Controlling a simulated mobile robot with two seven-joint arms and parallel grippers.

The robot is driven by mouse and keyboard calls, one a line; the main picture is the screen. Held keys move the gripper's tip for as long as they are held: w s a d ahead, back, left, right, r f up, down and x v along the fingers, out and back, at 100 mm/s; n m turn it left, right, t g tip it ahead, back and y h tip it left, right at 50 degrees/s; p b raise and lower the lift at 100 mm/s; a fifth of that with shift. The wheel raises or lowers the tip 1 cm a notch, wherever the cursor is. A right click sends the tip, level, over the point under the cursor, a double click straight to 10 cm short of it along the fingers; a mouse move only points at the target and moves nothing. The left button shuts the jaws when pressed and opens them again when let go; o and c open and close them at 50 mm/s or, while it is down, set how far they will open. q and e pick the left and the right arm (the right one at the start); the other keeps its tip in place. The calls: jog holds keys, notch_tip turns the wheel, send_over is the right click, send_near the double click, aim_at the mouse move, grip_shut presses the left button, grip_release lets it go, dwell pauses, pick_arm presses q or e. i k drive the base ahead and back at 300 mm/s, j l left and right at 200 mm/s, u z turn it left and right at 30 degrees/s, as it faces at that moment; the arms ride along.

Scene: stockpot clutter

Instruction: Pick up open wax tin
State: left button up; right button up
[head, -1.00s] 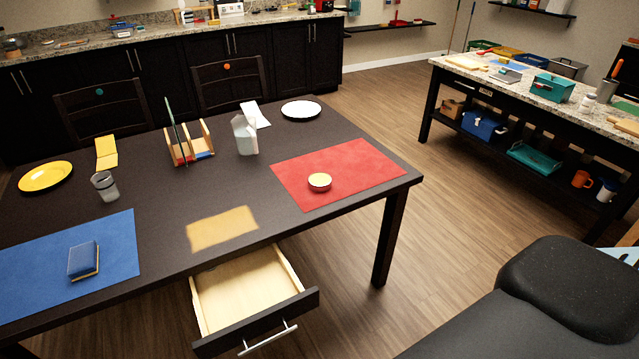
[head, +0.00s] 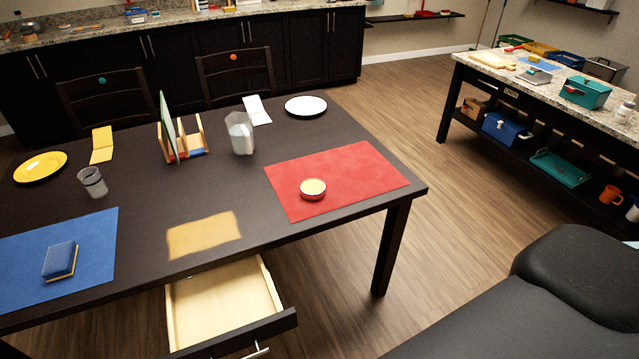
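The open wax tin (head: 313,188) is a small round tin with a reddish side and a pale yellow top. It rests upright on the red mat (head: 358,172), near the mat's left side, on the dark table. No gripper touches it. Neither of my grippers shows in the head view.
An open drawer (head: 222,304) juts out below the table's front edge. The mat around the tin is clear.

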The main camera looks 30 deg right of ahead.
aim_at(313, 190)
jog(key=i+l+u, duration=0.25)
jog(key=l, duration=1.55)
jog(key=l+u, duration=0.25)
jog(key=l, duration=1.55)
